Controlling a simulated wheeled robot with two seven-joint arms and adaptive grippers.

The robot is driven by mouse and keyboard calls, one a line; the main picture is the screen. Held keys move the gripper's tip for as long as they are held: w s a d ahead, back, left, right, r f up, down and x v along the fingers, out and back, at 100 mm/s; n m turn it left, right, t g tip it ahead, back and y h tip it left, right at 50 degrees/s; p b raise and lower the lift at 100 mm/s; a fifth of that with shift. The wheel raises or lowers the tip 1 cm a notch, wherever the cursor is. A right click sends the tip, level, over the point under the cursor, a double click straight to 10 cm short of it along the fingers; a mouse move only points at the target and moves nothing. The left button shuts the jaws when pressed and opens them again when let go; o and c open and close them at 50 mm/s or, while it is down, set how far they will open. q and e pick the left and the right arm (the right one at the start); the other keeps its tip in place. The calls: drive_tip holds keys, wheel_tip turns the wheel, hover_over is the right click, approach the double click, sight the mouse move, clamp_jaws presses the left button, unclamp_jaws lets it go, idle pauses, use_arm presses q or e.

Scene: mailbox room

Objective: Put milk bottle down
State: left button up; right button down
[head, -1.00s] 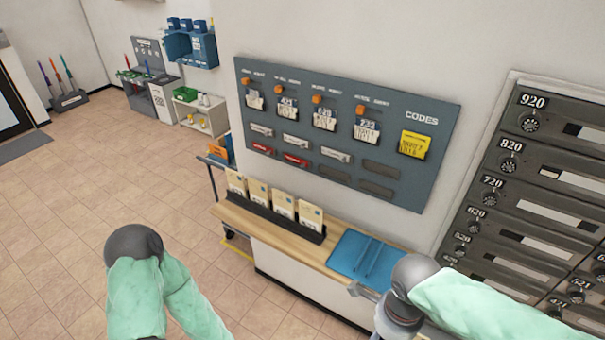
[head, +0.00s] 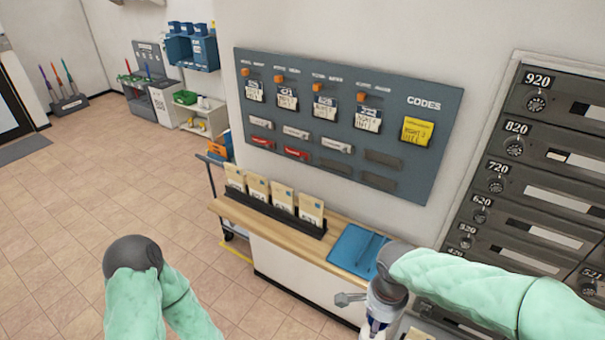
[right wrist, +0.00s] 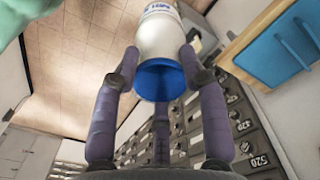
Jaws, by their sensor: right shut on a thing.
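My right gripper (right wrist: 160,56) is shut on the milk bottle (right wrist: 162,32), a white bottle with blue print and a blue cap. In the right wrist view the fingers close around its cap end, and the cap faces the camera. In the head view the right gripper (head: 368,303) is low at the right, in front of the counter, with a small white and blue part of the bottle (head: 376,328) showing below it. The bottle's far end is cut off in the right wrist view. My left arm shows at the lower left of the head view, but its gripper is out of sight.
A grey codes board (head: 345,125) hangs above. Dark numbered mailboxes (head: 540,160) line the right wall. The tiled floor at left is clear.

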drive_tip(key=w+f+n+b, duration=0.4)
drive_tip(key=w+f+n, duration=0.1)
drive_tip(key=f, duration=0.5)
drive_tip(key=w+f+n+b, duration=0.4)
drive_tip(key=f+n, duration=0.2)
drive_tip(key=f, duration=0.4)
drive_tip(key=shift+w+d+f+n+b, duration=0.3)
drive_tip(key=shift+w+d+n+b, duration=0.05)
drive_tip(key=shift+w+d+n, duration=0.1)
